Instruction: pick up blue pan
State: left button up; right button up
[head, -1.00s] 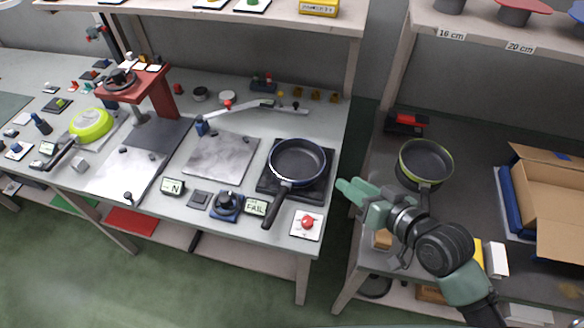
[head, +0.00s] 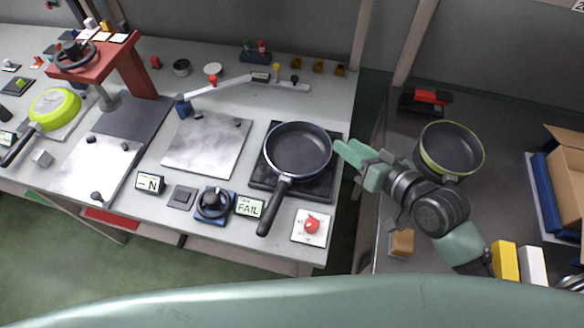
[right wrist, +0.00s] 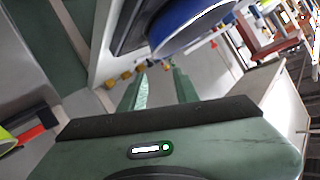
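The blue pan (head: 298,152) sits upright on a dark square plate (head: 329,189) near the right end of the left workbench. Its black handle points toward the bench's front edge. My right gripper (head: 349,156) is just right of the pan's rim, fingers pointing left toward it. In the right wrist view the two fingers (right wrist: 159,84) stand apart with nothing between them, and the pan's blue underside (right wrist: 190,22) shows beyond them at the top. The head view does not clearly show a gap between gripper and rim. My left gripper is not in view.
A dark pan with a yellow-green rim (head: 476,167) stands on the right bench. A lime pan (head: 54,104) lies far left. A gap separates the benches.

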aim_at(329, 141)
jog(key=x, duration=0.3)
jog(key=f+x, duration=0.1)
jog(key=x, duration=0.4)
jog(key=shift+f, duration=0.4)
grip_shut()
jog(key=shift+s+f, duration=0.1)
jog(key=shift+f, duration=0.05)
dwell(1.0)
